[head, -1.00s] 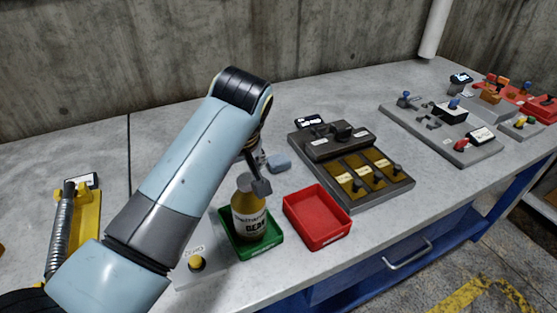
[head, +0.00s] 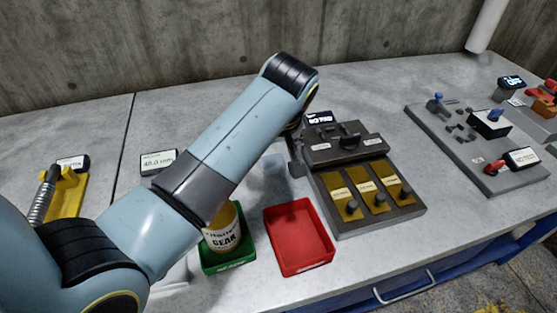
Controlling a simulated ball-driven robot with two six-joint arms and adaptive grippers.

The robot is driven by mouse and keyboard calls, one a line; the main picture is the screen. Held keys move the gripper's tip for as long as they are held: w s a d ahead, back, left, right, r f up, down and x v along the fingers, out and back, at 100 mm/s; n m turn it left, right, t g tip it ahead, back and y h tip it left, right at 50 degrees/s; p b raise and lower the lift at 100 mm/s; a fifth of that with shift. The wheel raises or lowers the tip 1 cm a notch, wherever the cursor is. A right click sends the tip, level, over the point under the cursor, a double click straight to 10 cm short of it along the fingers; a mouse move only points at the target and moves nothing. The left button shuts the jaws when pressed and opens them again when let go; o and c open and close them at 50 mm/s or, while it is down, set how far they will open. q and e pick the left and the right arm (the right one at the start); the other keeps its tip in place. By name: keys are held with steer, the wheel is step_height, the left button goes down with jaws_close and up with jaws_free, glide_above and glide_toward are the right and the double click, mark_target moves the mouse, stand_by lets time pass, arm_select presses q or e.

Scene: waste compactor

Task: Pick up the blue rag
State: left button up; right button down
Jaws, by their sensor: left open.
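The blue rag (head: 272,164) is a small pale blue patch lying on the grey bench, behind the red tray and left of the dark switch panel. My left arm reaches across from the left. My left gripper (head: 296,165) is open, close to the right side of the rag, and mostly hidden behind my own forearm end. Whether it touches the rag cannot be told. My right gripper is not in view.
An empty red tray (head: 299,238) stands in front of the rag. The switch panel (head: 362,184) stands close on the right. Free bench lies beyond it.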

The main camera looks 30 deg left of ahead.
mark_target(273, 161)
arm_select(q)
steer(key=shift+x, duration=1.2)
steer(key=shift+w+f, duration=0.15)
steer(key=shift+f, duration=0.1)
steer(key=x, duration=0.5)
steer(key=shift+w+r, duration=0.1)
steer(key=shift+w, duration=0.3)
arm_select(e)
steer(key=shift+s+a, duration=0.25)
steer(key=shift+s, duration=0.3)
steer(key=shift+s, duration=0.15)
arm_select(q)
steer(key=c, duration=1.3)
steer(key=shift+o, duration=0.2)
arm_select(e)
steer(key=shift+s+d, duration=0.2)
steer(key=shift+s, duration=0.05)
arm_select(q)
steer(key=shift+r, duration=0.1)
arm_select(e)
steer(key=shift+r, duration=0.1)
